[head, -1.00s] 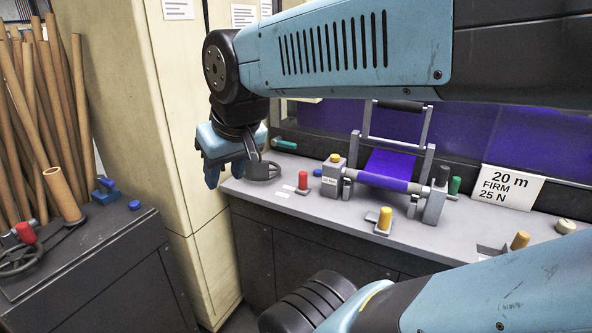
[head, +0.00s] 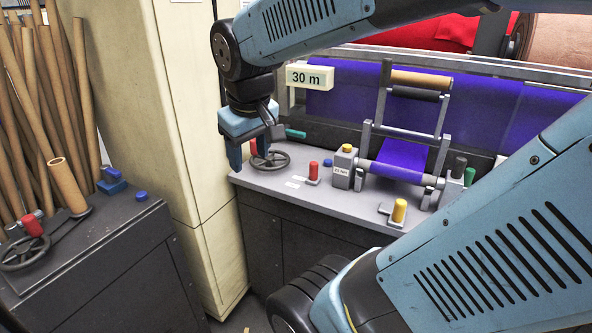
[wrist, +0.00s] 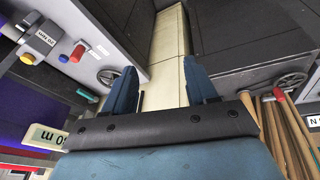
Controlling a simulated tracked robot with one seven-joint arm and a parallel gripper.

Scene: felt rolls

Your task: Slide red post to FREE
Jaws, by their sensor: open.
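The red post (head: 313,172) stands upright on a small plate on the grey counter, with small white labels (head: 294,181) beside it, too small to read. It also shows in the wrist view (wrist: 78,53) at upper left. My gripper (head: 255,157) points down at the counter's left end, by the handwheel (head: 274,160), left of the post and apart from it. In the wrist view my gripper (wrist: 161,70) has its two blue fingers spread with nothing between them.
A blue button (head: 328,162), a yellow-topped block (head: 343,165) and a yellow post (head: 398,211) stand near the red post. A purple felt web (head: 400,160) runs behind. A cream cabinet (head: 185,120) borders the counter's left. Another bench (head: 90,260) holds cardboard tubes.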

